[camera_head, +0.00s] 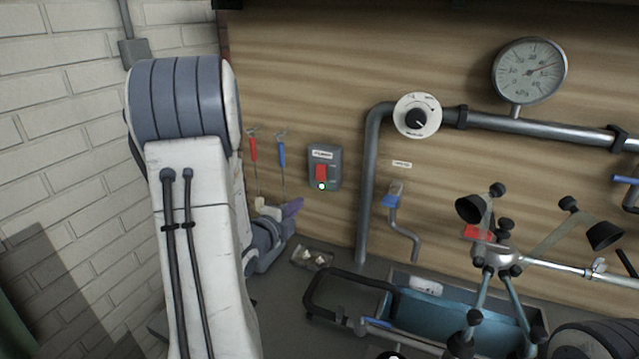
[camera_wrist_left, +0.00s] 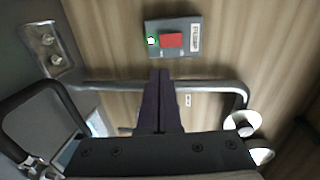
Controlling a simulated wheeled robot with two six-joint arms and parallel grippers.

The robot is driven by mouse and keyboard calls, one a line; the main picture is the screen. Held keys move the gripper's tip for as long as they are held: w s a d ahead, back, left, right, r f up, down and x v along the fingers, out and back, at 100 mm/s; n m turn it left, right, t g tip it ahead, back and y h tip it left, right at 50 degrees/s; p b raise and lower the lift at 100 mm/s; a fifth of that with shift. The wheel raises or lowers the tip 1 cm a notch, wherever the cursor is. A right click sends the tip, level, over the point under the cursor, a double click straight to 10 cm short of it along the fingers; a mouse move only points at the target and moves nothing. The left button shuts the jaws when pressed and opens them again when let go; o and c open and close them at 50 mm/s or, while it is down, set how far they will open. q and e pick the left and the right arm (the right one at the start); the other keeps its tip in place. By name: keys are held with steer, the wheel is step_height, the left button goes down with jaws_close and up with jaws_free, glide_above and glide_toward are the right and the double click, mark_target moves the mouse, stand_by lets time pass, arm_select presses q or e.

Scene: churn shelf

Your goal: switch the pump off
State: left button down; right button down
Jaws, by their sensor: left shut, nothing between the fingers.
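The pump switch box (camera_head: 333,178) is grey and fixed to the wooden wall. It has a red rocker (camera_head: 321,172), a label above it and a lit green lamp (camera_head: 322,186) below. In the left wrist view the box (camera_wrist_left: 185,22), red rocker (camera_wrist_left: 171,41) and green lamp (camera_wrist_left: 152,41) appear just beyond the fingertips. My left gripper (camera_head: 297,203) is below and left of the box in the head view. Its dark purple fingers (camera_wrist_left: 159,75) are together and empty, pointing toward the box with a gap showing. My right gripper is not in view.
A grey pipe (camera_head: 367,190) rises right of the box, with a white dial (camera_head: 417,117) and a gauge (camera_head: 530,70) beyond. Red (camera_head: 253,148) and blue (camera_head: 282,154) handled tools hang left of the box. A blue bin (camera_head: 450,310) and a milking cluster (camera_head: 497,256) stand lower right.

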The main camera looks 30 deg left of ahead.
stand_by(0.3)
arm_select(q)
steer(key=p, duration=0.6)
glide_toward(326, 181)
steer(key=x, duration=0.4)
steer(key=shift+w+a, duration=0.15)
steer(key=shift+w, duration=0.1)
steer(key=shift+p+x, duration=0.35)
steer(key=shift+x, duration=0.45)
steer(key=shift+f, duration=0.2)
